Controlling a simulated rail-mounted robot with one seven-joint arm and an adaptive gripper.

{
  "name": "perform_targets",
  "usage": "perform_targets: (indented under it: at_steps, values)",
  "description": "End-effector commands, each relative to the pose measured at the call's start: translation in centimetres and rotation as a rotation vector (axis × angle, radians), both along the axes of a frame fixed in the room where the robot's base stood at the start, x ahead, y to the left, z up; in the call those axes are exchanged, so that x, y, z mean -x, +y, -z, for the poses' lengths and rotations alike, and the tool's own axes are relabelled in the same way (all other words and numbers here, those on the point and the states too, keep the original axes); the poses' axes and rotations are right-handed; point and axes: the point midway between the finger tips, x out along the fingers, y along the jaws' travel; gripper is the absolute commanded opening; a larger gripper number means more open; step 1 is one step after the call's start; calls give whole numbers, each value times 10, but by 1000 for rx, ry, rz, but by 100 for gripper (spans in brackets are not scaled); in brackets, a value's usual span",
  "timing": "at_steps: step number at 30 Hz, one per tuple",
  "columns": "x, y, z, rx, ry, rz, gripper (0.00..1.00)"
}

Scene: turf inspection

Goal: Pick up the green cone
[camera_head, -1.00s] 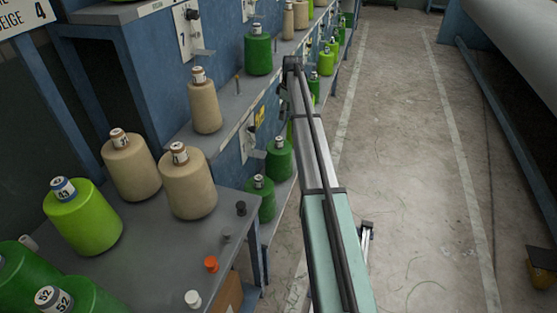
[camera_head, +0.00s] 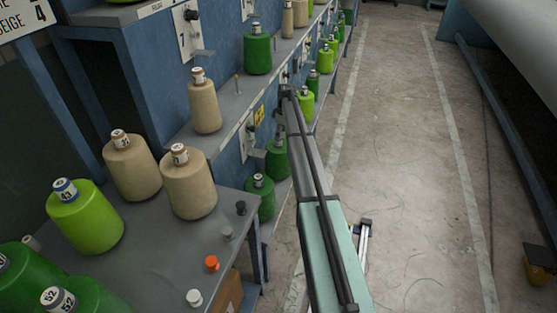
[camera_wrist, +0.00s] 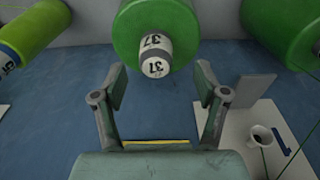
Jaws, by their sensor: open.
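In the wrist view a dark green cone (camera_wrist: 155,15) is at the top centre, with its white tube end marked 37 (camera_wrist: 157,54) facing me. My gripper (camera_wrist: 160,82) is open and empty, one finger on each side below the tube end. The fingers appear apart from the cone. In the head view green cones stand on the shelves beside my arm, including one on the lower shelf (camera_head: 260,196) and one on the upper shelf (camera_head: 257,52). I cannot tell which one is marked 37. My gripper is not clearly visible there.
A lime cone (camera_wrist: 30,38) and another green cone (camera_wrist: 283,30) flank the centre one. A blue panel (camera_wrist: 60,120) lies below them, with a white plate and cup-like fitting (camera_wrist: 262,136). Beige cones (camera_head: 190,185) stand on the grey table. The aisle floor (camera_head: 410,170) is clear.

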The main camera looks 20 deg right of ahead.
Motion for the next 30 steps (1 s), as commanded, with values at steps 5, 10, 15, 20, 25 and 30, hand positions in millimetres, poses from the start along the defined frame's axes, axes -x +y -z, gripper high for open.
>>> perform_targets:
  at_steps: [5,10,15,20,25,30]
  values:
    - [-11,2,21,0,1,0,73]
    - [-12,4,41,-1,1,0,73]
    - [-12,5,44,0,0,0,73]
    - [-12,5,44,0,0,0,48]
    - [-12,5,44,0,0,0,0]
    - [-12,5,41,0,-1,0,0]
